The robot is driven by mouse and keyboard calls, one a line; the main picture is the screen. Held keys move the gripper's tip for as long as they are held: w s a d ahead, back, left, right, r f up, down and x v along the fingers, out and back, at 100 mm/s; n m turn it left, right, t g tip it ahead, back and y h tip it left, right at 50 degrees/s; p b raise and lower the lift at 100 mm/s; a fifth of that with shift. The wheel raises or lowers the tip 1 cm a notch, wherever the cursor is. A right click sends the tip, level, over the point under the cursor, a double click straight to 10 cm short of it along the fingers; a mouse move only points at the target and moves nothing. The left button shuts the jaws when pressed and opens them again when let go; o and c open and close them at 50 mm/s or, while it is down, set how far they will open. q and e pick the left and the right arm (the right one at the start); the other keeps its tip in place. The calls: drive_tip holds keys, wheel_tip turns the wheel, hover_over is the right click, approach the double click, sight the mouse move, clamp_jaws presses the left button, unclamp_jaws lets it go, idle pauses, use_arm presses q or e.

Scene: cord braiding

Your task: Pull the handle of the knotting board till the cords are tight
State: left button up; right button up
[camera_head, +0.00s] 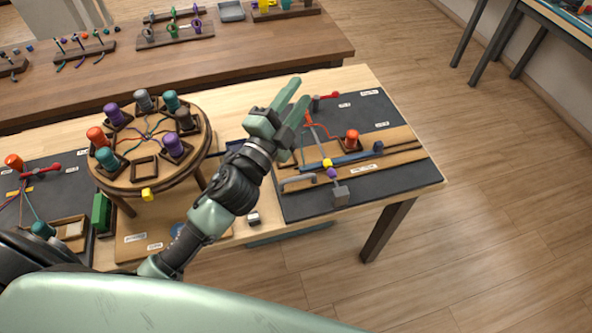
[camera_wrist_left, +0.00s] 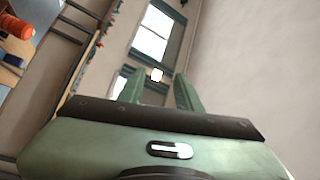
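The board at the right of the table, which looks like the knotting board (camera_head: 405,180), is dark with a wooden strip. My left gripper (camera_head: 301,90) is raised in front of the board's left part, fingers upward, apart and empty. Its fingers also show apart in the left wrist view (camera_wrist_left: 163,92). My right gripper is out of view.
A round braiding stand (camera_head: 143,168) with several coloured spools stands left of my arm. Another dark board (camera_head: 60,165) lies at far left. A brown table (camera_head: 250,60) with racks is behind. The floor at right is free.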

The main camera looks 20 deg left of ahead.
use_arm(q)
drive_tip(key=d+r+m+g+h, duration=0.3)
drive_tip(key=d+r+m+h, duration=0.2)
drive_tip(key=d+m+h, duration=0.6)
drive_tip(key=s+f+m+g+h, duration=0.2)
drive_tip(key=m+g, duration=0.3)
drive_tip(key=m, duration=0.3)
drive_tip(key=m+g+y, duration=1.1)
drive_tip(key=m+y, duration=0.1)
approach(299, 177)
drive_tip(key=p+x, duration=0.2)
drive_tip(key=x, duration=0.4)
drive_tip(key=shift+w+d+f, duration=0.1)
drive_tip(key=shift+d+f, duration=0.05)
drive_tip(key=shift+f, duration=0.2)
drive_tip(key=shift+d+f, duration=0.15)
drive_tip(key=shift+f, duration=0.35)
clamp_jaws()
